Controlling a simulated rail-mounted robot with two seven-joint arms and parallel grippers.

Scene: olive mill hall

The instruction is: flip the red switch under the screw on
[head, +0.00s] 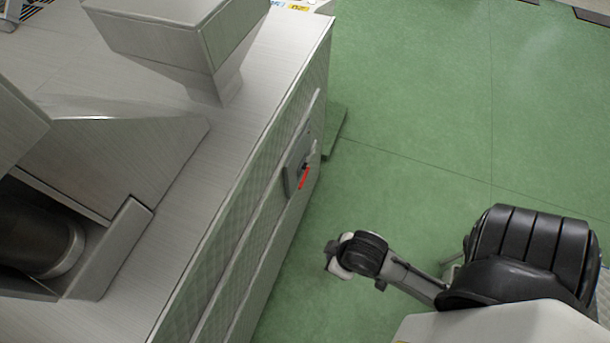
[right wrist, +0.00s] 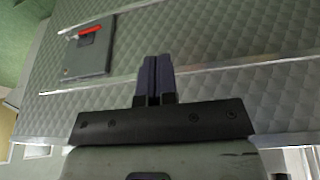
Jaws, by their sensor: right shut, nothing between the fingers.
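The red switch (head: 304,178) sits on a grey switch box (head: 291,172) on the side panel of a large metal machine in the head view. In the right wrist view the red switch (right wrist: 90,30) is a short bar at the top of the grey box (right wrist: 84,58), at upper left. My right gripper (head: 332,262) is off the panel, below and to the right of the box in the head view. Its fingers (right wrist: 156,62) are together and empty, apart from the switch and to its right in the wrist view. My left gripper is not in view.
The metal machine (head: 225,150) fills the left side, with a hopper-like block (head: 165,35) on top. A dark cylinder (head: 40,240) lies in an opening at far left. Raised rails (right wrist: 215,70) run along the quilted panel. The green floor (head: 420,110) to the right is clear.

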